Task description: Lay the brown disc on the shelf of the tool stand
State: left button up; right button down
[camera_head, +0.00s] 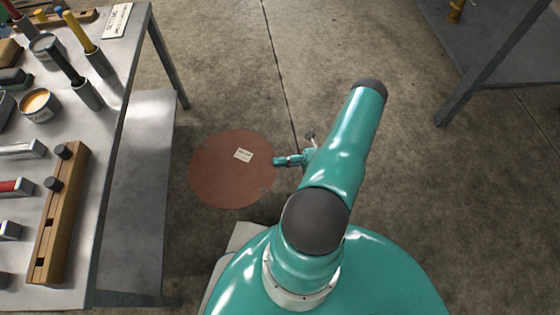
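The brown disc (226,182) is flat and round, with a small pale label on its upper face. It shows in the middle of the head view, over the concrete floor; I cannot tell how high it is. My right gripper (281,160) is at the disc's right edge, at the end of my teal arm. Its fingers are too small to tell whether they are shut on the rim. My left gripper is out of view. A metal stand with tools (118,75) is at the left, and its lower grey shelf (140,190) shows beside and below the top, partly hidden by it.
The stand's top holds a wooden block (62,215), a tin (38,105), screwdriver-like tools in holders and other items. Another grey table (500,50) stands at the upper right. The floor between is clear.

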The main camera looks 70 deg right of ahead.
jog(key=shift+s+a, duration=0.1)
jog(key=shift+s, duration=0.15)
jog(key=f+x, duration=0.3)
jog(key=x, duration=1.3)
jog(key=f+x, duration=0.3)
jog(key=x, duration=1.4)
jog(key=shift+w+f, duration=0.35)
jog(key=shift+w, duration=0.05)
jog(key=c, duration=1.2)
grip_release()
jog(key=shift+c, duration=0.2)
jog(key=v, duration=1.1)
jog(key=shift+s, duration=0.4)
jog(key=shift+f, duration=0.1)
